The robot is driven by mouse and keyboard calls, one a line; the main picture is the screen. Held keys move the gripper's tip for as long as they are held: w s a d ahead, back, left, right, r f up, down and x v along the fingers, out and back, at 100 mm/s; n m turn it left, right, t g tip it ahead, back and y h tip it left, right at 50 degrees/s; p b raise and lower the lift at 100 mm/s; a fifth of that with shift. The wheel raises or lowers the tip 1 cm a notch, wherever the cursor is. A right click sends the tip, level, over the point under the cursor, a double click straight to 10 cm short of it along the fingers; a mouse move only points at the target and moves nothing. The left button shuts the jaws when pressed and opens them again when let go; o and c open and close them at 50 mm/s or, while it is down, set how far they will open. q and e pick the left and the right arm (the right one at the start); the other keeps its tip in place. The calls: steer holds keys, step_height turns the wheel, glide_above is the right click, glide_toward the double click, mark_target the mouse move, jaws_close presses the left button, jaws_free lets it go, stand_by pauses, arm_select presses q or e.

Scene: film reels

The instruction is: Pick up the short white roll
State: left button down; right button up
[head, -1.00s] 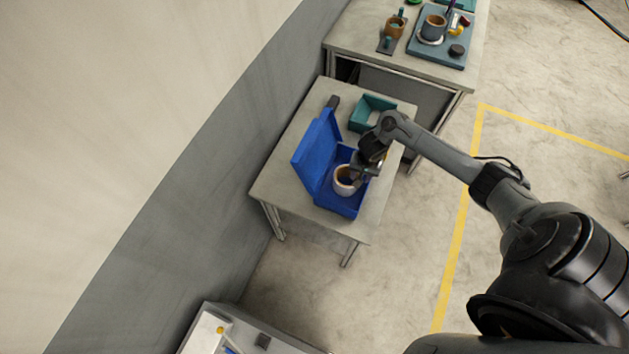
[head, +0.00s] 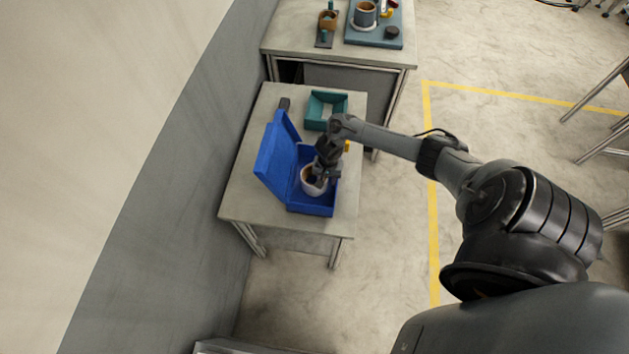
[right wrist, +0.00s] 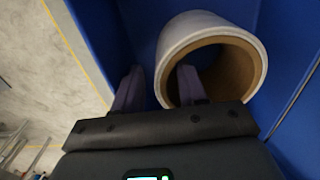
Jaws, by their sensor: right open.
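The short white roll (head: 309,188) sits in the blue open-lidded box (head: 316,209) on the near table. In the right wrist view the roll (right wrist: 188,27) shows a white outer layer and a brown core ring with an open hole. My right gripper (head: 321,178) is open at the roll. In the right wrist view one finger of the right gripper (right wrist: 160,82) shows left of the roll's wall, and the other overlaps the hole. I cannot tell whether either finger touches the roll. My left gripper is not in view.
The box lid (head: 279,155) stands open on the left. Another table (head: 350,54) behind holds a teal board with a roll. A wall runs along the left.

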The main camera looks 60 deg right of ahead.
steer(key=shift+f, duration=1.1)
steer(key=shift+c, duration=0.3)
jaws_close()
